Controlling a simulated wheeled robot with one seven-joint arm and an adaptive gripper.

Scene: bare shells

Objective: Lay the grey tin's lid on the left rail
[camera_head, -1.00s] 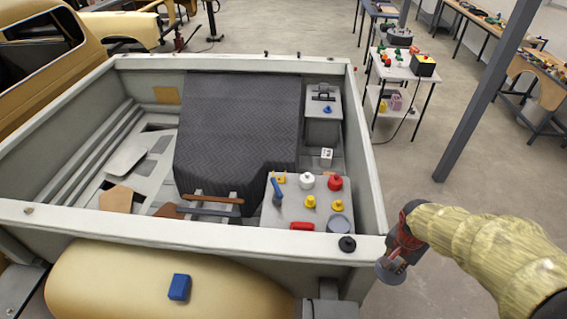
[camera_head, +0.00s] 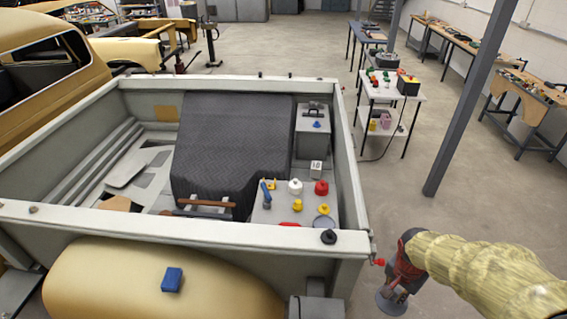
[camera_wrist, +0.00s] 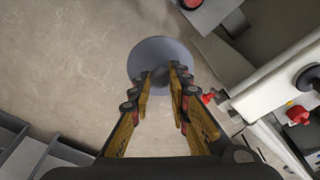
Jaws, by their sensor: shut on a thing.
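My gripper (camera_wrist: 160,78) is shut on the grey lid (camera_wrist: 150,55), a round flat disc, gripped near its middle. In the head view the lid (camera_head: 391,303) hangs below my gripper (camera_head: 397,284), outside the truck bed's near right corner and below its rim. A round grey thing, probably the grey tin (camera_head: 324,223), stands inside the bed on a pale surface, partly hidden by the near rim. The bed's left rail (camera_head: 70,121) runs along the far left side, clear of my gripper.
A red knob (camera_head: 379,262) sticks out beside my gripper. Yellow, white and red pieces stand inside the bed. A blue box (camera_head: 171,279) rests on the fender. A grey post (camera_head: 470,95) stands right; floor between is open.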

